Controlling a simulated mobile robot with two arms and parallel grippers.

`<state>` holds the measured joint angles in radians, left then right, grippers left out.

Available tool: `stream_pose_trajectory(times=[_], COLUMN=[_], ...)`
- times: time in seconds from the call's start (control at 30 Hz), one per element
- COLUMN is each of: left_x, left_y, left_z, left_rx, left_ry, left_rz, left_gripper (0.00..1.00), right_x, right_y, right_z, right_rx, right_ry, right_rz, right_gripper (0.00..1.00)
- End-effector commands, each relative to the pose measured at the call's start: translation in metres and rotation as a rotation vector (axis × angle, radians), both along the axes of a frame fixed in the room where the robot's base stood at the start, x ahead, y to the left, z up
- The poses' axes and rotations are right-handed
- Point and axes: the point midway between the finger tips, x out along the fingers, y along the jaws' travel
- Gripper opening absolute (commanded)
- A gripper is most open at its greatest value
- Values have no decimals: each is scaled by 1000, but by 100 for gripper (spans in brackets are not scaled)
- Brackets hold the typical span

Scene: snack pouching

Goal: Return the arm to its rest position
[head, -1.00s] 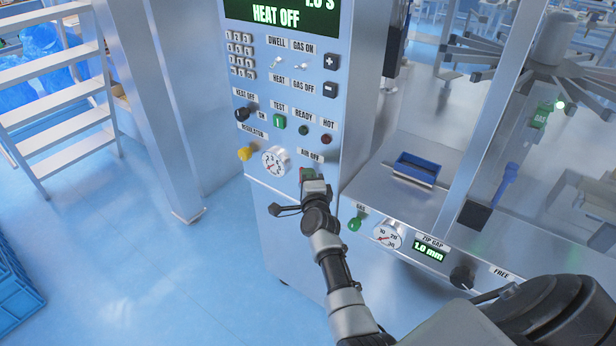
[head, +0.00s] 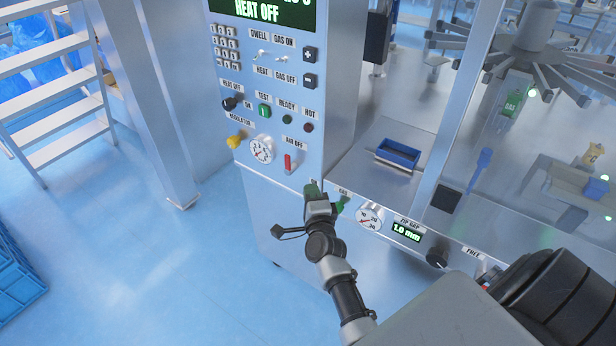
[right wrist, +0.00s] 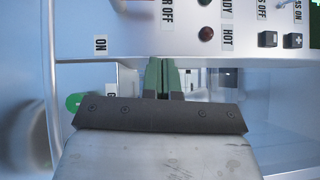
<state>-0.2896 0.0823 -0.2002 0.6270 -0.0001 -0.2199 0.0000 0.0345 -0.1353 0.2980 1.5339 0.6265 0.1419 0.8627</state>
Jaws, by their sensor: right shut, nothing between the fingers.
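The air lever stands clear of the fingers in the head view. My left gripper does not show.
A green gas knob (head: 340,203) and a gauge (head: 369,217) are close to the right of the gripper. A blue tray (head: 397,154) sits on the metal deck. White steps (head: 60,100) and a blue crate (head: 15,280) stand at left, with open floor between.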

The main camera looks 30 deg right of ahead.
Motion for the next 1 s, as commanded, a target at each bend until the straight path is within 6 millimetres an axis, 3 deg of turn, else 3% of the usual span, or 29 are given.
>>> stream_pose_trajectory(times=[0.23, 0.73, 0.87, 0.97, 1.0], left_x=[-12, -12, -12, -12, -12], left_y=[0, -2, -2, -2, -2], left_z=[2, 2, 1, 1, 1], left_rx=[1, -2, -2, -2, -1], left_ry=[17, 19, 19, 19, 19], left_rz=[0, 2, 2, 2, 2], left_gripper=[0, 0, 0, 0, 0], right_x=[-8, -8, -12, -25, -34], right_y=[4, 5, 20, 44, 54], right_z=[0, -4, -39, -94, -121], right_rx=[2, -5, -78, -202, -264], right_ry=[-1, 10, 122, 296, 377], right_rz=[1, 6, 58, 152, 203], right_gripper=[0, 0, 0, 0, 0])
